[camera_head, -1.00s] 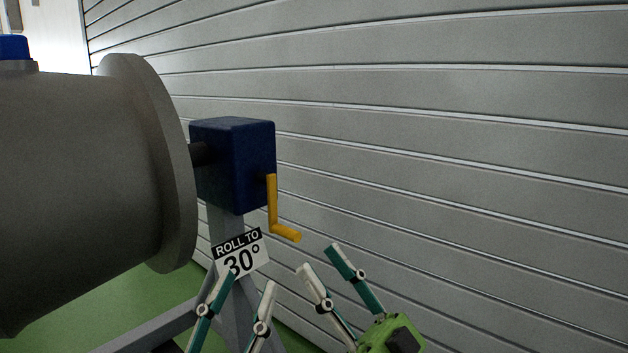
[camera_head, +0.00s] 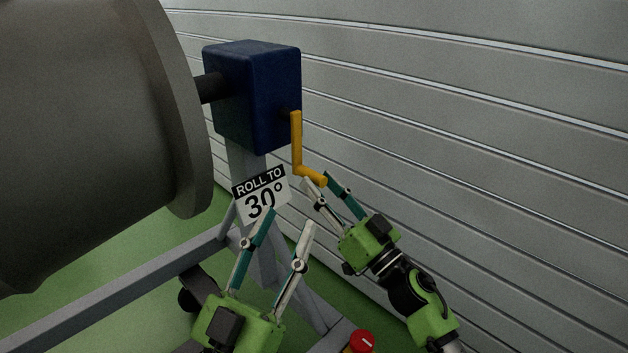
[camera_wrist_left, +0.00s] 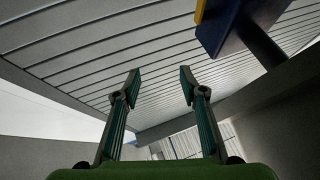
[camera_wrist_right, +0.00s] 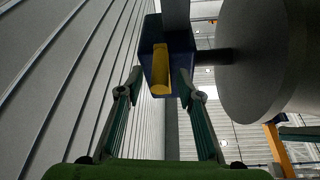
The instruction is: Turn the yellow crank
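The yellow crank (camera_head: 297,147) hangs down from the right side of a dark blue gearbox (camera_head: 252,98), with its handle at the bottom pointing right. My right gripper (camera_head: 318,180) is open with its fingertips close to the handle. In the right wrist view the crank (camera_wrist_right: 161,70) lies between the two open fingers (camera_wrist_right: 160,82); I cannot tell whether they touch it. My left gripper (camera_head: 288,218) is open and empty, lower left, in front of the sign. In the left wrist view only a bit of the crank (camera_wrist_left: 200,10) shows at the top.
A large grey flanged cylinder (camera_head: 80,130) fills the left, joined to the gearbox by a shaft. A sign (camera_head: 262,195) reads "ROLL TO 30°". Grey stand beams (camera_head: 130,285) run below. A ribbed grey wall (camera_head: 480,130) stands close behind and right. A red button (camera_head: 361,341) shows at the bottom.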

